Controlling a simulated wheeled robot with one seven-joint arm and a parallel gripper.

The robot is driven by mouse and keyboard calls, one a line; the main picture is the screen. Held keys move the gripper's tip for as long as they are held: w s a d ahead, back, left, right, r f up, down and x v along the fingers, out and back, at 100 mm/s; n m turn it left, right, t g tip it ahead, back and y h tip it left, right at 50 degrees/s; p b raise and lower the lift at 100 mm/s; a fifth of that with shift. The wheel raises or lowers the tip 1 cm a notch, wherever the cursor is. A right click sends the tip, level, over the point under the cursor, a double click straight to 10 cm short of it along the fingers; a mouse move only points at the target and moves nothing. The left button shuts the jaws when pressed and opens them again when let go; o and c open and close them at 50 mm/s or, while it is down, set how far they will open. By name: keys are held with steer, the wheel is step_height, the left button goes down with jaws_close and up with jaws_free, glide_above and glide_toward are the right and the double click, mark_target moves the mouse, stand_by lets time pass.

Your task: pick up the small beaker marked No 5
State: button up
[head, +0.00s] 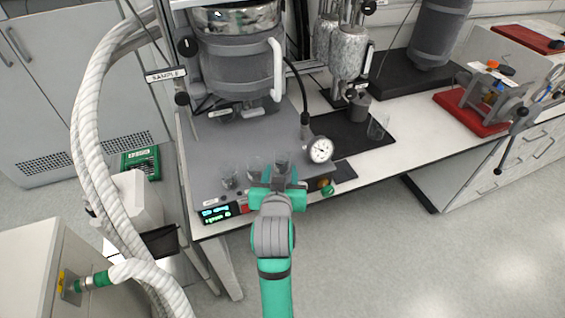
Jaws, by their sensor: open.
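Small clear beakers stand near the front edge of the grey reactor base plate (206,152). One beaker (229,178) is at the left, a second beaker (255,166) is in the middle, and a third beaker (282,160) is at the right. No number is legible on any of them, so I cannot tell which is No 5. My gripper (279,176) is open at the right-hand beaker, its fingers towards it. The gripper hides the beaker's lower part, and I cannot tell whether the fingers surround it.
A pressure gauge (320,150) stands close right of my gripper. The large grey reactor vessel (237,65) hangs behind the beakers. Thick white hoses (88,140) run down the left. The floor at right is clear.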

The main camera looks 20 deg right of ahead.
mark_target(282, 164)
steer(key=shift+r+x, duration=0.15)
steer(key=shift+x, duration=1.65)
steer(key=shift+r+x, duration=0.2)
steer(key=shift+x, duration=1.65)
steer(key=shift+d, duration=0.1)
steer(key=c, duration=0.8)
